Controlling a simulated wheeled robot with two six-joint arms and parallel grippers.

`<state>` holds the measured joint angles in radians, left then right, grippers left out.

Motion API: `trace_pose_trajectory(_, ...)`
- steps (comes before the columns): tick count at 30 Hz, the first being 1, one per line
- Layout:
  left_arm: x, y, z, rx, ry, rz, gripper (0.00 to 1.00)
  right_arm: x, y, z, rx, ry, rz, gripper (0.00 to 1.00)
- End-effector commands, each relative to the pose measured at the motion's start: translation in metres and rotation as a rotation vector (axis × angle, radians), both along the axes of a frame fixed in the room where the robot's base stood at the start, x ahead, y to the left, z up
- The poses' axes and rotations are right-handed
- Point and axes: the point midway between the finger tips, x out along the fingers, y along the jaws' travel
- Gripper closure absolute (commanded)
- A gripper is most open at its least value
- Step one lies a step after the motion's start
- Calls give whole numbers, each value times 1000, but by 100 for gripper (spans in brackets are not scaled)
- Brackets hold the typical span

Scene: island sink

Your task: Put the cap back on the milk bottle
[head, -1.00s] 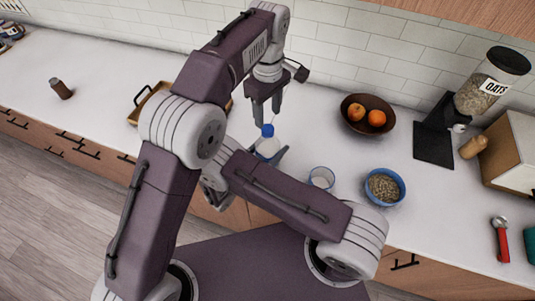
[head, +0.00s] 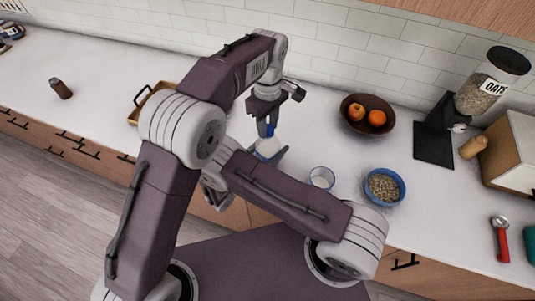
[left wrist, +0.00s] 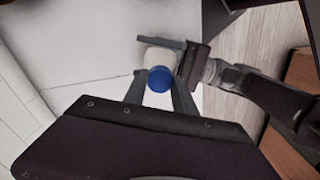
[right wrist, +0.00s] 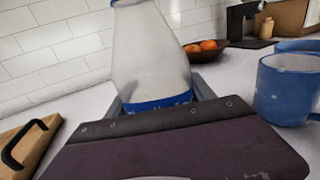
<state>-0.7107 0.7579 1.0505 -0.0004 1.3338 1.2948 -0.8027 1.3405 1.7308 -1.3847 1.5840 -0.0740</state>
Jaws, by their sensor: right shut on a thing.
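The white milk bottle (head: 267,147) stands upright on the counter, with the blue cap (head: 270,130) at its top. My right gripper (right wrist: 158,98) is shut on the lower part of the bottle (right wrist: 150,55), near its blue band. My left gripper (head: 268,134) points down over the bottle. In the left wrist view its fingers (left wrist: 158,88) stand on either side of the blue cap (left wrist: 160,79) and look open; whether they touch it is unclear. How firmly the cap sits on the neck is hidden.
A blue-rimmed cup (head: 321,177) and a blue bowl of grain (head: 385,186) stand right of the bottle. A fruit bowl (head: 367,115) is behind them. A wooden tray (head: 150,103) lies left of the bottle. The far left counter is mostly clear.

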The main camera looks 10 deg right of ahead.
Motion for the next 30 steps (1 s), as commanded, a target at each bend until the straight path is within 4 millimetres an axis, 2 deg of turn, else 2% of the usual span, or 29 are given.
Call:
trace_pose_trajectory(2, 0, 0, 0, 0, 0, -23, 100, 0, 0, -2, 2, 5, -1, 100)
trace_pose_trajectory(5, 0, 0, 0, -1, 0, -175, 100, 0, 0, -2, 2, 5, 0, 100)
trace_pose_trajectory(15, -1, 0, -1, 0, -2, -1247, 100, 0, 0, -2, 1, 4, 0, 100)
trace_pose_trajectory(18, -1, 0, -1, 0, -2, -1481, 100, 0, 0, -2, 1, 4, 0, 100)
trace_pose_trajectory(20, -1, 0, -1, 0, -2, -1561, 100, 0, 0, -2, 1, 4, 0, 100)
trace_pose_trajectory(24, -1, 0, -1, 0, -2, -1552, 100, 0, 0, -2, 2, 5, 1, 100)
trace_pose_trajectory(25, -1, 0, -1, -1, -1, -1551, 60, 0, 0, -2, 2, 5, 1, 100)
trace_pose_trajectory(27, -1, 0, -1, -1, -1, -1551, 46, 0, 0, -2, 2, 5, 1, 100)
trace_pose_trajectory(30, -1, 0, -1, 1, -2, -1550, 46, 0, 0, -2, 1, 4, 0, 100)
